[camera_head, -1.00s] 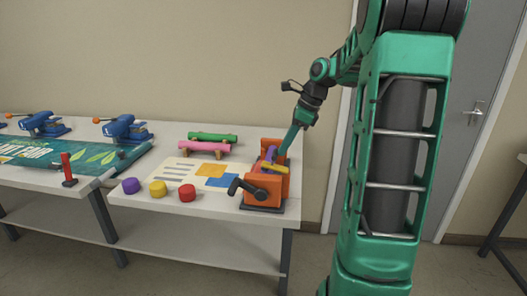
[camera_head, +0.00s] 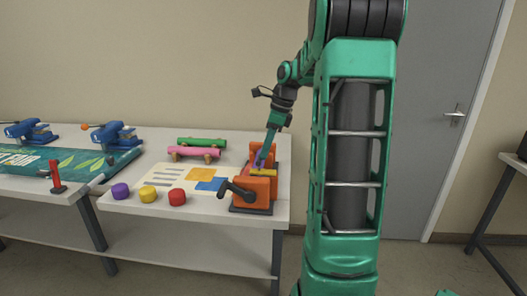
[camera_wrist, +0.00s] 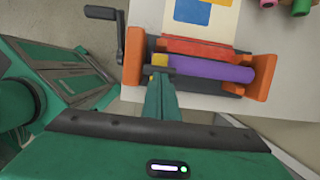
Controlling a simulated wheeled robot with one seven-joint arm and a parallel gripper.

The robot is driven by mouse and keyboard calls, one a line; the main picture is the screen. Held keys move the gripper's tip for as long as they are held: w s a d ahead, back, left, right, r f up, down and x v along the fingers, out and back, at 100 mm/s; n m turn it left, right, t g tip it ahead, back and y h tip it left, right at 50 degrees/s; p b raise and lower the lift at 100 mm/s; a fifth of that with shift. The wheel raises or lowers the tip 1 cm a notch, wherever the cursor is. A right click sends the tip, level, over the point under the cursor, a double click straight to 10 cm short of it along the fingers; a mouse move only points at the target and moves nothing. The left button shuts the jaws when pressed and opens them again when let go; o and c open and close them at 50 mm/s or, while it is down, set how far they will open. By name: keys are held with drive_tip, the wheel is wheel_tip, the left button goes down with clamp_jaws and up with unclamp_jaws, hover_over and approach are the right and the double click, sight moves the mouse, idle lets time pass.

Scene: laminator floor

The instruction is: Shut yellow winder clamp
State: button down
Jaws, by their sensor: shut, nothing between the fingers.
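The orange winder (camera_head: 262,152) stands at the right end of the table, with a black crank on its near left side. A purple roller (camera_wrist: 215,69) spans its frame in the wrist view. The yellow clamp (camera_head: 263,172) looks like a narrow bar lying nearly level across the top of the winder.
A printed sheet (camera_head: 172,183) lies left of the winder. Purple, yellow and red knobs (camera_head: 177,198) line the front edge. Green and pink rolls (camera_head: 194,153) lie behind. Blue clamp-like devices (camera_head: 115,135) and a green banner (camera_head: 70,166) are farther left.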

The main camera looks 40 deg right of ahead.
drive_tip(key=shift+a, duration=0.1)
drive_tip(key=s+d+v, duration=0.1)
drive_tip(key=v, duration=1.2)
drive_tip(key=shift+f, duration=0.25)
